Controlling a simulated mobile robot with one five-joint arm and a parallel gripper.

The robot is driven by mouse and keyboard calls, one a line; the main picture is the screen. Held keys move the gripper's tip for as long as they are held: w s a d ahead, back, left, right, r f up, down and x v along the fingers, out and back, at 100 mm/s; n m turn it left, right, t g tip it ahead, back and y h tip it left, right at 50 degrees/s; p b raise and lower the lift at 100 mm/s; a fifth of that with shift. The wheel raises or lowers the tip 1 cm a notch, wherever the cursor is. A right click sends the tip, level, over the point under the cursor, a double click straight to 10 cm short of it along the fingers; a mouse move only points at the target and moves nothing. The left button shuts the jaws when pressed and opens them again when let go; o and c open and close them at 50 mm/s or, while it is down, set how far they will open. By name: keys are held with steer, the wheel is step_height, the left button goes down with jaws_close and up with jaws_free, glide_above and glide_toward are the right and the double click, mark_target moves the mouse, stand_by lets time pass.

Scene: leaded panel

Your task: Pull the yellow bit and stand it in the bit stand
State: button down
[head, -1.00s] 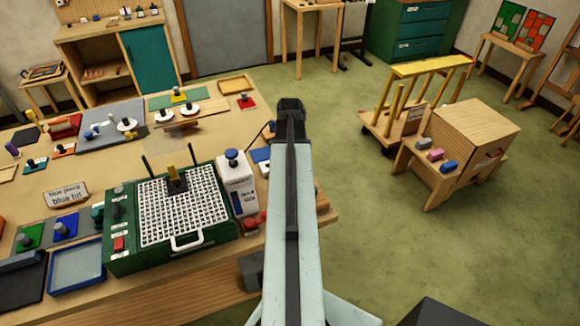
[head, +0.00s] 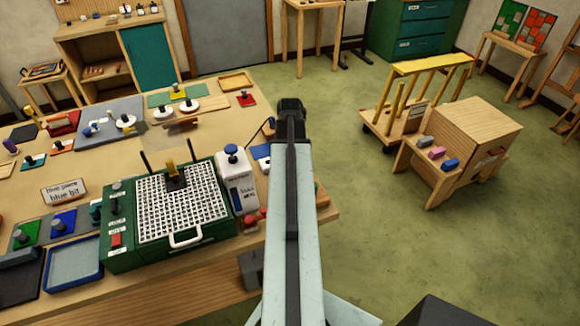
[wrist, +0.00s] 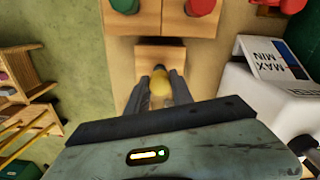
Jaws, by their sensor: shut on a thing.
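My gripper (wrist: 160,90) is shut on the yellow bit (wrist: 160,86); in the wrist view its rounded yellow top shows between the two dark fingers. In the head view the gripper end (head: 290,106) is at the far end of my arm, and the bit is hidden there. Beyond the fingers in the wrist view is a small wooden block (wrist: 160,56), and past it a wooden piece with a green knob (wrist: 125,5) and a red knob (wrist: 200,6). I cannot tell for sure whether this is the bit stand, or whether the bit touches wood.
A white tank (head: 236,180) with a blue cap stands left of my arm; it also shows in the wrist view (wrist: 250,105). Beside it is a green grinder (head: 160,250) with a white grid. A wooden cabinet (head: 470,130) and trolley stand right. Green floor between is free.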

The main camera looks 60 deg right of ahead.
steer(key=shift+f+b, duration=0.6)
steer(key=shift+f, duration=0.15)
steer(key=c, duration=1)
jaws_free()
steer(key=shift+r, duration=0.1)
steer(key=shift+c, duration=0.2)
step_height(320, 180, up, 8)
steer(key=p, duration=0.8)
